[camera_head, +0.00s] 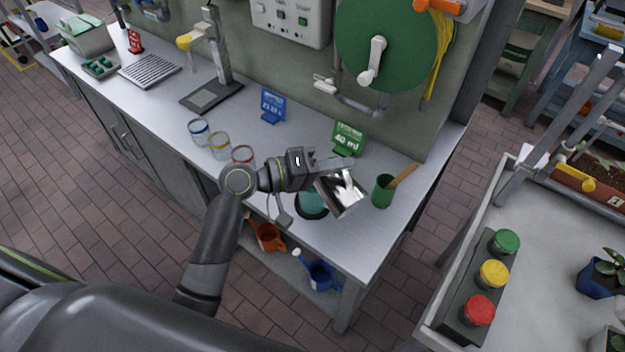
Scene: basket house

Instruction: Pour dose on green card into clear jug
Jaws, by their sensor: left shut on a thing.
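The green card (348,138), reading 40 ml, stands upright on the bench near the back wall. My left gripper (328,172) is shut on a shiny grey-white vessel (341,196). That vessel is tilted and looks held above the bench; I cannot tell whether it is clear or metal. I cannot tell which of these, if either, is the clear jug. No stream of liquid is visible. My right gripper is not in view.
A green cup (383,191) with a wooden stick stands right of the held vessel. Jars with blue (199,132), yellow (219,146) and red (243,154) rims stand to the left. A blue card (272,106) and a scale-like stand (211,95) are farther back. The bench's front-right corner is clear.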

